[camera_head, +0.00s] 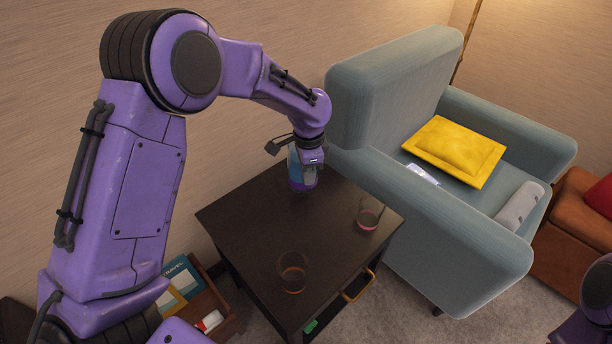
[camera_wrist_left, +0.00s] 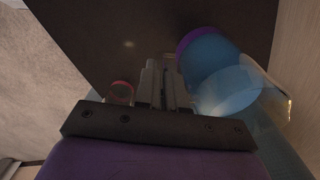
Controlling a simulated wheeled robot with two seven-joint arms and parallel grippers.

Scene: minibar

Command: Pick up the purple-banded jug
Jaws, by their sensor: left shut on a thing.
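The purple-banded jug (camera_head: 297,172) is clear with blue in it and a purple band around its base. It is at the back of the dark side table (camera_head: 255,235). My left gripper (camera_head: 311,173) is at the jug's right side, shut on it, and partly covers it. In the left wrist view the jug (camera_wrist_left: 222,82) lies just right of the closed fingers (camera_wrist_left: 165,85). Its handle is hidden behind the fingers. I cannot tell whether its base touches the table. My right gripper is out of view.
A glass with a pinkish-red band (camera_head: 369,216) stands near the table's right corner, and an amber-banded glass (camera_head: 292,273) near the front. A grey-blue armchair (camera_head: 400,95) with a yellow cushion (camera_head: 455,150) is close on the right. The table's middle is clear.

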